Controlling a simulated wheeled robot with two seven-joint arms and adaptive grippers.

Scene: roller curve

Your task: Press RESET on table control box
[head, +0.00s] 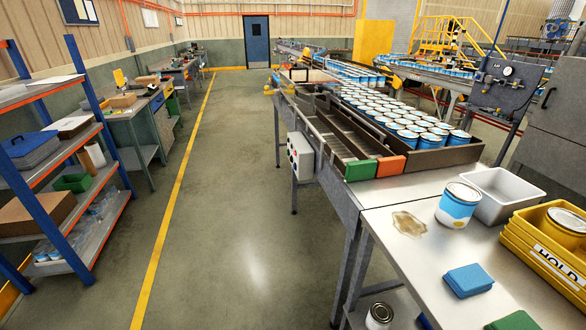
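A light grey control box (301,157) is fixed to the left side of the conveyor table (345,195), below its top edge. Small round buttons show on its left-facing side, seen at a steep angle. Their labels are too small to read, so I cannot tell which one is RESET. Neither of my grippers shows in the head view.
Blue-and-white cans (400,115) crowd the conveyor. The near steel table (400,275) holds a can (458,205), a spill (408,223), a blue cloth (468,280), a white bin (500,197) and yellow HOLD crates (545,255). Shelves (70,150) stand left; the aisle floor (235,200) is clear.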

